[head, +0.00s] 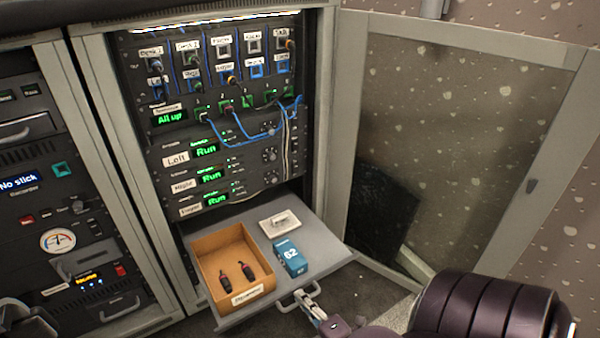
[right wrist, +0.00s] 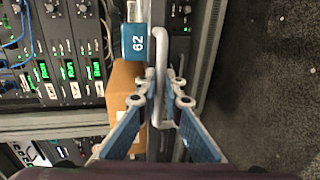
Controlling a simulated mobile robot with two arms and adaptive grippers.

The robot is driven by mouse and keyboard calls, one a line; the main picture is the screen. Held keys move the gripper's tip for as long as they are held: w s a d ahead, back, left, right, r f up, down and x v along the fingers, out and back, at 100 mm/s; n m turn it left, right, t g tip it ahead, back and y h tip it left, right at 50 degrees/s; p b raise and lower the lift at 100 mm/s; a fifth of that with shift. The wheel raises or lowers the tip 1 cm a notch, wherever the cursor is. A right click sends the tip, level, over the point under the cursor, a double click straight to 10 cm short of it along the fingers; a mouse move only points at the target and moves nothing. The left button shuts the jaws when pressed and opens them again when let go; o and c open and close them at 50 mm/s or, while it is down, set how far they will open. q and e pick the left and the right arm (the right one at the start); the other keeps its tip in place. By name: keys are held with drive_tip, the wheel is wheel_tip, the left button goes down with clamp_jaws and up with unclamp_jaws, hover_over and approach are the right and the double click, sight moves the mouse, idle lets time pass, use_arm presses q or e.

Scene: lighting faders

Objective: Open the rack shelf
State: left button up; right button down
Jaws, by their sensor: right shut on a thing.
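The rack shelf (head: 338,252) is pulled out of the middle cabinet, below the panels that read Run. Its grey handle (head: 285,304) is on the front edge. My right gripper (head: 311,301) is shut on the handle, and the right wrist view shows the handle bar (right wrist: 161,50) between its fingers (right wrist: 163,88). On the shelf are an open tan box (head: 208,262) holding two dark connectors, a blue box marked 62 (head: 290,257), and a small white item (head: 280,223).
The glazed cabinet door (head: 470,150) stands open to the right. A second equipment rack (head: 55,215) is on the left. Blue cables (head: 245,138) hang across the upper panels. Dark floor (head: 372,292) shows right of the shelf.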

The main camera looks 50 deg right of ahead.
drive_tip(key=c, duration=2.1)
unclamp_jaws()
